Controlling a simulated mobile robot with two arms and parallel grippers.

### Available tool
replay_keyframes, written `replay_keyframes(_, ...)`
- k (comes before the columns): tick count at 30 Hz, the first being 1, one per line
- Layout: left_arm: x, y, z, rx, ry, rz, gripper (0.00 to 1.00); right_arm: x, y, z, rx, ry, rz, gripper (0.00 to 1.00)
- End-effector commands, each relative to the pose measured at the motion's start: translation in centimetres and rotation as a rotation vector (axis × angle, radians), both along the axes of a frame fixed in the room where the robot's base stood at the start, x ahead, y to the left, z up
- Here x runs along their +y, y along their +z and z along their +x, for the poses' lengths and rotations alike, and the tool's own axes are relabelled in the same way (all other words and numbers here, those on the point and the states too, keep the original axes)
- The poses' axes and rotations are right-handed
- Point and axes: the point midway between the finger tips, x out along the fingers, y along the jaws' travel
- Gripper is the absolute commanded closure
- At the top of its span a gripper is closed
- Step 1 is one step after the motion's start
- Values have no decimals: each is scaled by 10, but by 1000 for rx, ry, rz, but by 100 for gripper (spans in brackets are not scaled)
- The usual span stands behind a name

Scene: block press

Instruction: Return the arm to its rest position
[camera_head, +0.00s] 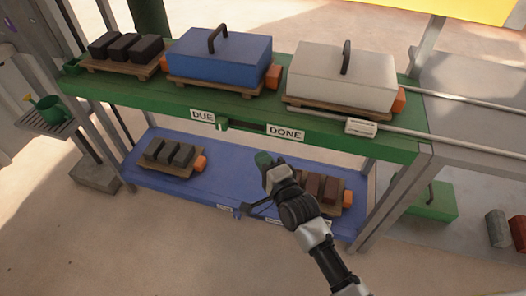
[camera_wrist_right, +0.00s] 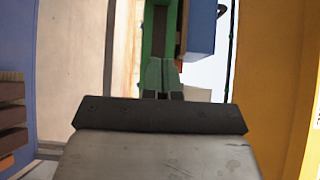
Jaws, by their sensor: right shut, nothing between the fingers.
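My right arm comes in from the bottom right of the head view. Its gripper (camera_head: 265,160) is in front of the shelf unit, between the green upper shelf (camera_head: 240,112) and the blue lower shelf (camera_head: 232,190). The gripper is shut and holds nothing. In the right wrist view the green fingers (camera_wrist_right: 160,78) are together, with a green bar and a blue surface beyond them. My left gripper is not in view.
On the upper shelf are a tray of dark blocks (camera_head: 125,47), a blue lidded box (camera_head: 220,60) and a white one (camera_head: 340,78). The lower shelf holds a tray of grey blocks (camera_head: 168,153) and a tray of brown blocks (camera_head: 322,187), partly behind my arm.

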Motion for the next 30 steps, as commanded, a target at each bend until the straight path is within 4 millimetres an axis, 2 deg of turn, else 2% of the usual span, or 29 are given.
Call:
replay_keyframes(5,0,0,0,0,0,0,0,0,0,0,0,0,0,100)
replay_keyframes(8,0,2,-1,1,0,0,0,-2,-7,-1,12,-4,-26,100)
replay_keyframes(11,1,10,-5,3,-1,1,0,-10,-37,-5,54,-14,-135,100)
replay_keyframes(14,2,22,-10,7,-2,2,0,-29,-91,-21,131,-14,-333,100)
replay_keyframes(15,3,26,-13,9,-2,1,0,-38,-117,-32,167,-4,-428,100)
replay_keyframes(17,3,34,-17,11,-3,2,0,-54,-155,-54,224,22,-571,100)
replay_keyframes(18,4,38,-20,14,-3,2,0,-64,-179,-70,260,48,-664,100)
replay_keyframes(20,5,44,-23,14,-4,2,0,-81,-212,-98,314,96,-794,100)
replay_keyframes(21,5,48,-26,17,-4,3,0,-92,-233,-119,349,136,-878,100)
replay_keyframes(23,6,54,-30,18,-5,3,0,-109,-260,-153,399,203,-994,100)
replay_keyframes(25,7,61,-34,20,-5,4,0,-128,-287,-196,454,295,-1119,100)
replay_keyframes(27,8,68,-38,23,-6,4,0,-147,-309,-241,506,399,-1230,100)
replay_keyframes(29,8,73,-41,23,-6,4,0,-163,-324,-282,545,498,-1313,100)
replay_keyframes(30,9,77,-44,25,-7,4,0,-172,-332,-308,569,563,-1360,100)
